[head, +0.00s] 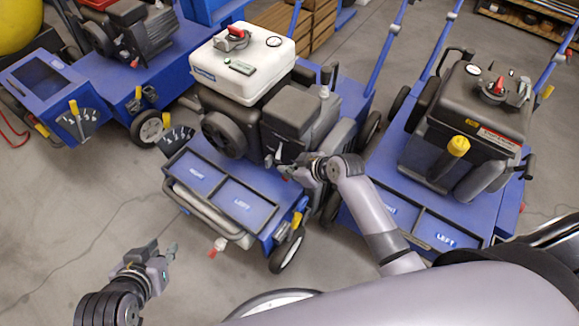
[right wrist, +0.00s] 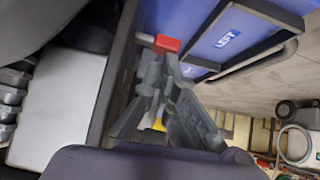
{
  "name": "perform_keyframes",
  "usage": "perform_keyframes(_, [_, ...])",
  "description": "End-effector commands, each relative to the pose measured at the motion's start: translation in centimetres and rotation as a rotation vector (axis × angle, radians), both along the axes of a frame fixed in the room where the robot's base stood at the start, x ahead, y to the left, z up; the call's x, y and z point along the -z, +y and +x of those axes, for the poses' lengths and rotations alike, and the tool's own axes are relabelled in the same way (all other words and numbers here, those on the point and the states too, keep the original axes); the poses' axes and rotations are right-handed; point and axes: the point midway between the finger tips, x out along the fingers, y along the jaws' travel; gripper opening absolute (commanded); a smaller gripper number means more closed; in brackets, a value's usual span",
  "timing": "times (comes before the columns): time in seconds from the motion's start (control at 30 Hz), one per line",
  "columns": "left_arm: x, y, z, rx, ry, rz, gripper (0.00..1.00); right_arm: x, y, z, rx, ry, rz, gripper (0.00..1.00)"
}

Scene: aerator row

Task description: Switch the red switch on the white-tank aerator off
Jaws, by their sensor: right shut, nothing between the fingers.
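The white-tank aerator stands in the middle of the head view, with its white tank (head: 243,65) on top and a blue tray base (head: 215,200) in front. In the right wrist view a red switch (right wrist: 167,43) sits beside the blue tray panel marked LEFT (right wrist: 229,39). My right gripper (head: 284,169) is at the inner edge of that tray, below the engine. In the right wrist view its fingertips (right wrist: 162,62) are shut and empty, close to the red switch; I cannot tell whether they touch it. My left gripper (head: 170,253) hangs over bare floor; its jaws are unclear.
Another aerator with a dark tank (head: 468,100) stands close on the right, and a blue machine (head: 80,90) stands at the upper left. The floor (head: 90,215) at left is clear.

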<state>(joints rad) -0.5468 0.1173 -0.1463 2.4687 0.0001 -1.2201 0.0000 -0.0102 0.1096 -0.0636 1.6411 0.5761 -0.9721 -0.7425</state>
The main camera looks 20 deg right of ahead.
Motion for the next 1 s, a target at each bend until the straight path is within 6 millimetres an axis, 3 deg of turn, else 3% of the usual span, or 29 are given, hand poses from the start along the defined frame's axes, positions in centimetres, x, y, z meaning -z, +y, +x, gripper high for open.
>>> perform_keyframes(0.27, [1.0,0.9,-2.6,-0.011,0.133,0.029,0.25,0.1,0.1,-0.2,-0.001,-0.033,-0.046,0.00])
perform_keyframes(0.4, [1.8,1.8,-5.4,-0.022,0.264,0.056,0.25,0.3,0.3,-0.4,-0.001,-0.065,-0.087,0.00])
perform_keyframes(0.67, [2.0,1.7,-5.3,-0.021,0.263,0.055,0.25,0.3,0.3,-0.3,0.000,-0.067,-0.086,0.00])
perform_keyframes(1.0, [1.3,2.1,-6.7,-0.026,0.324,0.068,0.25,-0.7,0.4,-0.3,-0.001,-0.067,-0.085,0.00])
